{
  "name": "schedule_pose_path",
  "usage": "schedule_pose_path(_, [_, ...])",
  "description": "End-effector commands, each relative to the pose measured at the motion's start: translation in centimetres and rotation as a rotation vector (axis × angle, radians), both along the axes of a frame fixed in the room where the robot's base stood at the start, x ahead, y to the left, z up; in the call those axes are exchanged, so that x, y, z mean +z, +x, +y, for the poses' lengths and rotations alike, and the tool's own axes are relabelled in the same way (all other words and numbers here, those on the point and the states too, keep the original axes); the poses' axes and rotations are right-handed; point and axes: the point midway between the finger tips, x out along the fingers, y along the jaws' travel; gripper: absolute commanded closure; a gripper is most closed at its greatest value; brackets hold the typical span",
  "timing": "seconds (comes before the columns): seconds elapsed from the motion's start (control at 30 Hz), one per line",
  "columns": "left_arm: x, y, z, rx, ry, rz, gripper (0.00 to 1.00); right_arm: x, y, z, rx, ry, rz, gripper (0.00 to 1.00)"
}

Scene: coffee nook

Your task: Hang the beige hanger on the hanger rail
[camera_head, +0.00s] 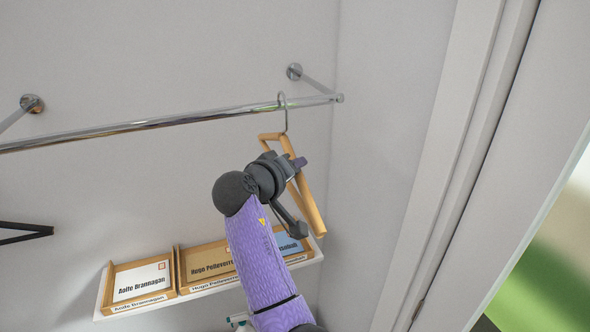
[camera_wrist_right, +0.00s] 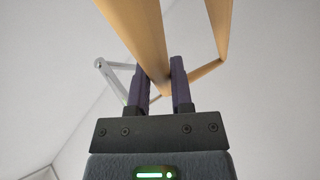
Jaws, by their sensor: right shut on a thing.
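The beige hanger (camera_head: 314,211) is a wooden frame with a metal hook. My right gripper (camera_head: 298,168) is shut on one of its bars. In the right wrist view, the purple fingers of the gripper (camera_wrist_right: 161,85) stand on either side of a beige bar of the hanger (camera_wrist_right: 137,28). The hanger rail (camera_head: 190,118) is a chrome bar running across the head view. The hook shows at the rail, near its right end, with its curve at rail height. I cannot tell whether it rests on the rail. The left gripper is not in view.
A white shelf (camera_head: 212,288) below the rail carries wooden trays with name cards (camera_head: 141,282). A black bar (camera_head: 22,232) shows at the left edge. Chrome wall mounts (camera_head: 32,103) hold the rail. A wall and door frame (camera_head: 450,170) stand close on the right.

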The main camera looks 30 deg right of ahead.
Motion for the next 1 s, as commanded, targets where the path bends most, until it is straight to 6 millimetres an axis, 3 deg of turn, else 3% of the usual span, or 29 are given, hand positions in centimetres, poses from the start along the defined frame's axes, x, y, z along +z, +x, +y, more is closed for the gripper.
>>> schedule_pose_path(0.37, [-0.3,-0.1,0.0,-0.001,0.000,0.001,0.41,-0.5,0.0,0.0,0.000,0.000,0.000,1.00])
schedule_pose_path(0.4, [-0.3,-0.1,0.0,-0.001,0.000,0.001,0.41,-0.5,0.0,0.0,0.000,0.000,0.000,0.69])
schedule_pose_path(0.57, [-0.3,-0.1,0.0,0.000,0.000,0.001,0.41,-0.5,0.0,0.0,0.000,0.000,0.000,0.35])
schedule_pose_path(0.6, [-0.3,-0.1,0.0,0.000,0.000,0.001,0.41,-0.5,0.0,0.0,0.000,0.000,0.000,0.32])
schedule_pose_path(0.83, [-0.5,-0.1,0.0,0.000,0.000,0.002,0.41,-0.5,-0.1,0.2,0.001,0.001,0.000,0.32])
schedule_pose_path(1.0, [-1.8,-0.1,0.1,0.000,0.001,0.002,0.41,0.0,-1.5,3.2,0.004,0.004,-0.004,0.32])
